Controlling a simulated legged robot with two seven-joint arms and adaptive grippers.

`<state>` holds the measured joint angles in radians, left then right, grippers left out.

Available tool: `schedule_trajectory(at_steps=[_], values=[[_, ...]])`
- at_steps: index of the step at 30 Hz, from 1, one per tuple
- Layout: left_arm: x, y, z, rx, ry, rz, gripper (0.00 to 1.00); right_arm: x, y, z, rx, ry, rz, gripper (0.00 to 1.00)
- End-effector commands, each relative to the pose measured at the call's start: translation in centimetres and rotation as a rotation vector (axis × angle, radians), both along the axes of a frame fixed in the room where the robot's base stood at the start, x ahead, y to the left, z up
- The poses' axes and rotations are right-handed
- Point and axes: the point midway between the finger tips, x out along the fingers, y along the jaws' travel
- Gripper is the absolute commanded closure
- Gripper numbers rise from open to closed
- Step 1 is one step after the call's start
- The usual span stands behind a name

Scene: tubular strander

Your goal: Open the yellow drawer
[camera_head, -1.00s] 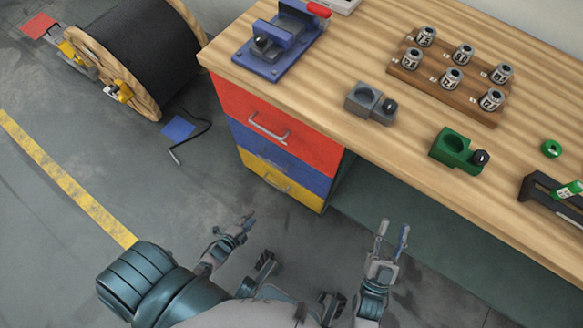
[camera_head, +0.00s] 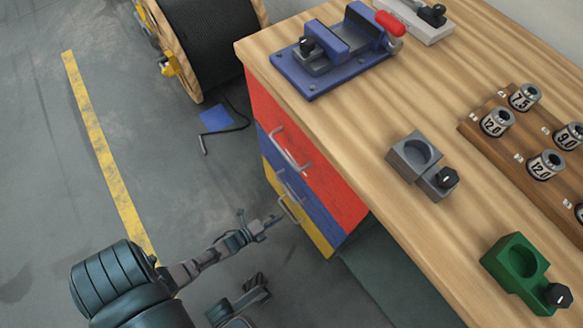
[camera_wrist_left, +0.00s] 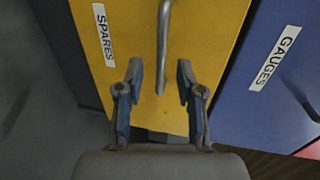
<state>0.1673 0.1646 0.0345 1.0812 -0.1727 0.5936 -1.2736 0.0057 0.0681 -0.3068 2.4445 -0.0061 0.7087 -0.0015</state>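The yellow drawer (camera_head: 318,229) is the lowest of three drawers under the workbench, and it looks closed. In the left wrist view the yellow drawer front (camera_wrist_left: 205,40) carries a SPARES label and a metal bar handle (camera_wrist_left: 163,45). The handle also shows in the head view (camera_head: 289,209). My left gripper (camera_head: 272,220) is in front of the handle.
The blue drawer (camera_wrist_left: 275,75), labelled GAUGES, and the red drawer (camera_head: 335,185) are above the yellow one. The wooden workbench (camera_head: 350,115) holds a blue vise, grey and green fixtures and a gauge rack.

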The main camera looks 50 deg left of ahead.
Motion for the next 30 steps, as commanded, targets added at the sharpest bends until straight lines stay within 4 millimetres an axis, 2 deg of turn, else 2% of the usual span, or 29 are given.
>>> schedule_trajectory(at_steps=[1, 3, 9, 19, 20, 24, 30], values=[[0.8, -0.1, -0.7, 0.000, 0.004, 0.000, 0.63, 0.2, 0.1, -0.4, 0.000, -0.006, 0.000, 0.60], [2.0, -0.2, -0.9, 0.000, 0.004, 0.000, 0.63, 0.4, 0.1, -0.2, 0.000, -0.019, 0.000, 0.60], [4.1, -0.4, -1.1, 0.000, 0.002, -0.001, 0.63, 0.6, 0.3, 0.1, -0.001, -0.041, 0.002, 0.60], [4.6, -0.4, -0.9, 0.000, 0.000, 0.000, 0.63, 0.9, 0.3, 0.2, -0.002, -0.045, 0.002, 0.60], [4.6, -0.4, -0.9, 0.000, 0.000, 0.000, 0.68, 0.9, 0.3, 0.2, -0.002, -0.045, 0.002, 0.60], [4.6, -0.4, -0.9, 0.000, 0.000, 0.000, 1.00, 0.9, 0.3, 0.2, -0.002, -0.045, 0.002, 0.60], [4.5, -0.4, -1.0, 0.000, 0.002, 0.000, 1.00, 0.9, 0.3, 0.2, -0.003, -0.045, 0.001, 0.60]])
